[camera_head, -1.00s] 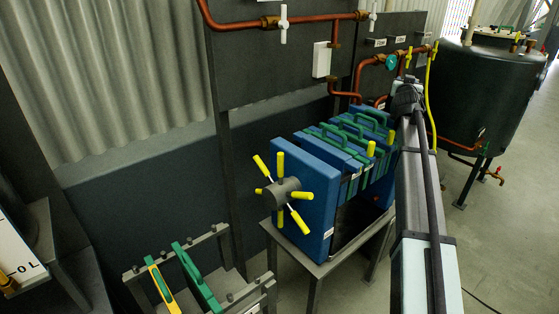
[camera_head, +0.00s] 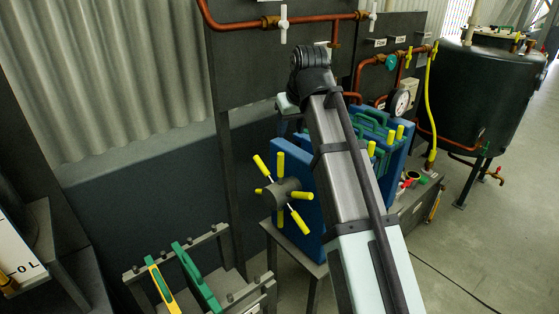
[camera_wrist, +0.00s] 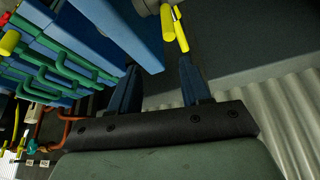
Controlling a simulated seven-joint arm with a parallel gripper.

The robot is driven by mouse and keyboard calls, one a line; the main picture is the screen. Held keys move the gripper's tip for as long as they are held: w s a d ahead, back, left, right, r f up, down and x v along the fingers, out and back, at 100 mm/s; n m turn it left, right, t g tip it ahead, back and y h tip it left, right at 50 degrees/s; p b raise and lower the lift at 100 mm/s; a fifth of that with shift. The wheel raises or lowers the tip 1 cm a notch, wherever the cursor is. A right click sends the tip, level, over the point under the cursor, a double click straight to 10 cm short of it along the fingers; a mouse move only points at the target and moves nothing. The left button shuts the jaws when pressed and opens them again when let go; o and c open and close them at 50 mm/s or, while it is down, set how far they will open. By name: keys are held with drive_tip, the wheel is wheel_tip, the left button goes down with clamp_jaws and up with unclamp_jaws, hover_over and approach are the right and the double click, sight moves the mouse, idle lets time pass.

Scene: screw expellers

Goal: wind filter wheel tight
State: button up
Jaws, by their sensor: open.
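The filter wheel (camera_head: 283,190) is a dark hub with several yellow-gripped spokes on the near end of the blue filter press (camera_head: 307,220). In the head view my arm hides much of the press, and the fingers do not show.
Green-handled press plates (camera_wrist: 62,60) lie left of my gripper in the wrist view. Copper pipes (camera_head: 235,24) run along the back panel, and a dark tank (camera_head: 490,95) stands at the right.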

sight(281, 154)
drive_tip(key=x, duration=0.4)
drive_tip(key=s+x, duration=0.1)
drive_tip(key=x, duration=0.4)
drive_tip(key=s+a+x, duration=0.1)
drive_tip(key=x, duration=0.3)
drive_tip(key=shift+w+f, duration=0.1)
drive_tip(key=shift+f, duration=0.35)
clamp_jaws()
idle(0.4)
